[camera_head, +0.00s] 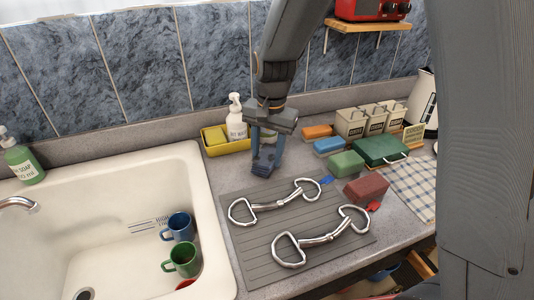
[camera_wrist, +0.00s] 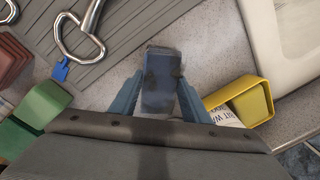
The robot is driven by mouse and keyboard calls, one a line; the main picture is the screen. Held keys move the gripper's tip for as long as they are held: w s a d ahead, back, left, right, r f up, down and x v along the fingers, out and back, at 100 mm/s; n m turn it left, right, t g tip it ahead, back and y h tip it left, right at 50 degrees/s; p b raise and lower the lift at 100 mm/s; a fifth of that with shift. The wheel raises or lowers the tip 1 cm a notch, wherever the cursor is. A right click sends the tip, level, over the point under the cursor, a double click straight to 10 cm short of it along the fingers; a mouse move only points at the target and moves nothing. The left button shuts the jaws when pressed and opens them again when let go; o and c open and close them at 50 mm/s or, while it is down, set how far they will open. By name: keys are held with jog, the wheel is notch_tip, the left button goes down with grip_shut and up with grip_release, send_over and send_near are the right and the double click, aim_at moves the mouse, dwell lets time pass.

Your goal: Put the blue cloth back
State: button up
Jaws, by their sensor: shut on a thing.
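The blue cloth (camera_head: 264,162), a small dark blue folded piece, hangs between the fingers of my gripper (camera_head: 266,150). In the wrist view, my gripper (camera_wrist: 160,98) is shut on the cloth (camera_wrist: 162,75). The cloth is over the counter just behind the grey ribbed mat (camera_head: 262,248); I cannot tell whether it touches the counter. A yellow caddy (camera_head: 238,148) stands close behind and left of my gripper, holding a yellow sponge (camera_head: 215,136) and a white spray bottle (camera_head: 236,118). The caddy also shows in the wrist view (camera_wrist: 240,95).
Two metal bits (camera_head: 275,203) (camera_head: 320,238) lie on the mat. Orange, blue, green and red blocks (camera_head: 366,188) stand right of my gripper, before several tins (camera_head: 375,118) and a green case (camera_head: 381,151). The sink (camera_head: 110,215) with two mugs is left. A checked cloth (camera_head: 412,184) lies right.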

aim_at(270, 158)
jog(key=shift+f, duration=0.4)
jog(key=shift+f, duration=0.1)
jog(key=o, duration=1)
jog(key=shift+o, duration=0.2)
notch_tip(270, 158, up, 12)
jog(key=b, duration=0.3)
jog(key=shift+s+d, duration=0.3)
jog(key=shift+d, duration=0.1)
